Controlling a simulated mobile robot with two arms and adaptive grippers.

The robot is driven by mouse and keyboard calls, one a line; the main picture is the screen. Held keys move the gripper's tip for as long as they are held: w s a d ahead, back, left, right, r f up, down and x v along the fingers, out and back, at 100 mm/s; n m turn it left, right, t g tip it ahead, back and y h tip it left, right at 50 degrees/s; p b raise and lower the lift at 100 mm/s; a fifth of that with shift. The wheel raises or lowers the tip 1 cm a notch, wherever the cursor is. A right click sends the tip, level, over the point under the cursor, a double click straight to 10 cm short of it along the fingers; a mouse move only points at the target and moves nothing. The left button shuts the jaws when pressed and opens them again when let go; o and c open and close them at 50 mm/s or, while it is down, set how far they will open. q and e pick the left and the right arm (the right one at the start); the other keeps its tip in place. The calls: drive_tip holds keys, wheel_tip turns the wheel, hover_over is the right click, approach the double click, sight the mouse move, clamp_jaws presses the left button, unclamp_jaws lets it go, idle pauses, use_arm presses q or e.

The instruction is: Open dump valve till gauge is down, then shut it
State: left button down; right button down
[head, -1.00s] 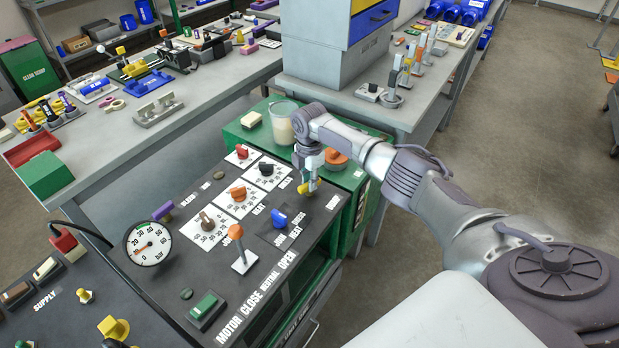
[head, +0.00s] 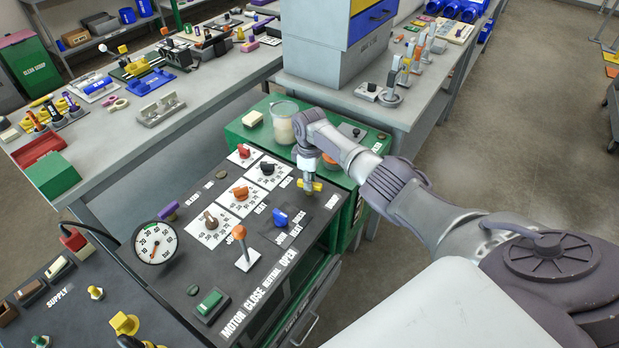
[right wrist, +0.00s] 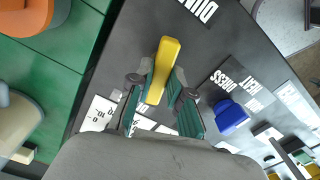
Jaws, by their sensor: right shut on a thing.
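The dump valve's yellow handle (head: 317,187) is at the far right corner of the dark sloped panel (head: 262,293). My right gripper (head: 309,184) points down onto it and is shut on it. In the right wrist view the yellow handle (right wrist: 165,60) lies between the two fingers (right wrist: 160,90), its far end showing beyond them, near a DUMP label (right wrist: 200,8). The round white gauge (head: 155,242) stands at the panel's left edge. It has a thin red needle; its exact reading is too small to tell. My left gripper is out of view.
A blue knob (head: 281,217) sits close to the handle. An orange-tipped lever (head: 241,240), other knobs and a green switch (head: 209,303) are on the panel. A beaker (head: 284,120) stands on the green cabinet (head: 247,140) behind.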

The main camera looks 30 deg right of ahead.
drive_tip(key=shift+m+p, duration=0.4)
drive_tip(key=shift+m, duration=1)
drive_tip(key=c, duration=1.1)
unclamp_jaws()
wheel_tip(320, 180, up, 12)
drive_tip(key=shift+r, duration=0.1)
